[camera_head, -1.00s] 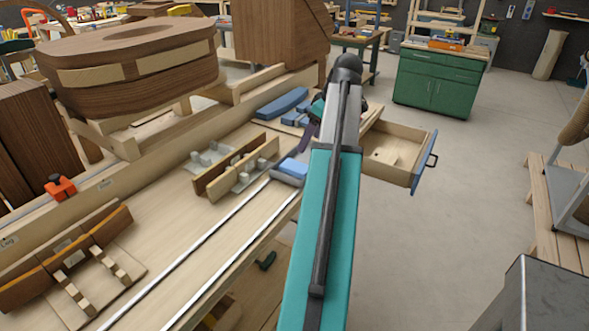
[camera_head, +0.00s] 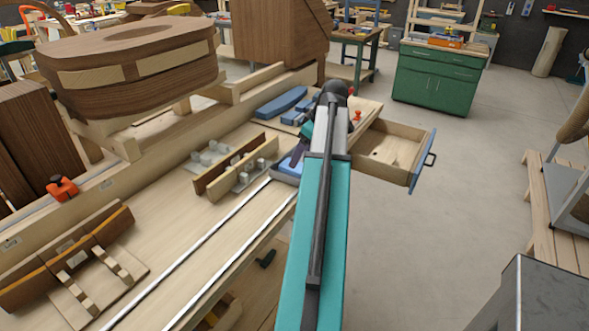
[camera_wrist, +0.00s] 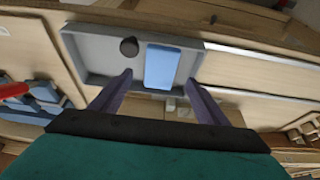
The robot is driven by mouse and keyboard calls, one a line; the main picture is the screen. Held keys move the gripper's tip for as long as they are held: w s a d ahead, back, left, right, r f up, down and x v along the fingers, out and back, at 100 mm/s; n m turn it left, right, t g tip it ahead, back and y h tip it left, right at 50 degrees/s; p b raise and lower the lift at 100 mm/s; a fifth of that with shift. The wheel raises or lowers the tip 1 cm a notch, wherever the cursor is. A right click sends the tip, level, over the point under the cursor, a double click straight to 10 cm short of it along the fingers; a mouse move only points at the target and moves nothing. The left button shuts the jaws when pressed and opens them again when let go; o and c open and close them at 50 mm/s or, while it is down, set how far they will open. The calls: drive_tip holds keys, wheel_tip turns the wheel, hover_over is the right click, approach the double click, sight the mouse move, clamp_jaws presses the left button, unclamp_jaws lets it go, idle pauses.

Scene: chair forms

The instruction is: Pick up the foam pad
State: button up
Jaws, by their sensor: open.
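A flat blue block, which looks like the foam pad (camera_wrist: 162,67), lies in a shallow grey tray (camera_wrist: 90,53) in the wrist view, with a dark round knob (camera_wrist: 129,47) to its left. In the head view the blue pad (camera_head: 287,165) shows at the bench's right end, partly hidden by my arm. My gripper (camera_wrist: 159,80) is open and empty, its two purple fingers apart, with the pad between them in the picture. The remaining height above the pad is hard to judge. In the head view the fingers (camera_head: 299,149) are beside the pad, mostly hidden by the wrist.
A long blue piece (camera_head: 281,102) and several small blue blocks (camera_head: 294,117) lie behind the tray. An open drawer (camera_head: 395,152) juts out on the right. A large wooden form (camera_head: 130,65) stands at the back left.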

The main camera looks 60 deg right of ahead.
sight(298, 167)
drive_tip(key=shift+f, duration=0.1)
drive_tip(key=shift+p+x, duration=1.15)
drive_tip(key=shift+x, duration=1.35)
drive_tip(key=c, duration=1.1)
drive_tip(key=shift+r, duration=0.2)
drive_tip(key=shift+r+b, duration=0.85)
drive_tip(key=shift+r, duration=0.65)
drive_tip(key=s+a+b, duration=0.1)
drive_tip(key=s+a, duration=0.2)
drive_tip(key=s, duration=0.1)
drive_tip(key=s+a+r+b, duration=0.1)
drive_tip(key=s+a, duration=0.1)
drive_tip(key=s, duration=0.3)
drive_tip(key=s+a+b, duration=0.2)
drive_tip(key=s+a, duration=0.1)
drive_tip(key=s, duration=0.1)
drive_tip(key=shift+s+a+r, duration=0.25)
drive_tip(key=shift+a+r, duration=0.05)
drive_tip(key=shift+a, duration=0.05)
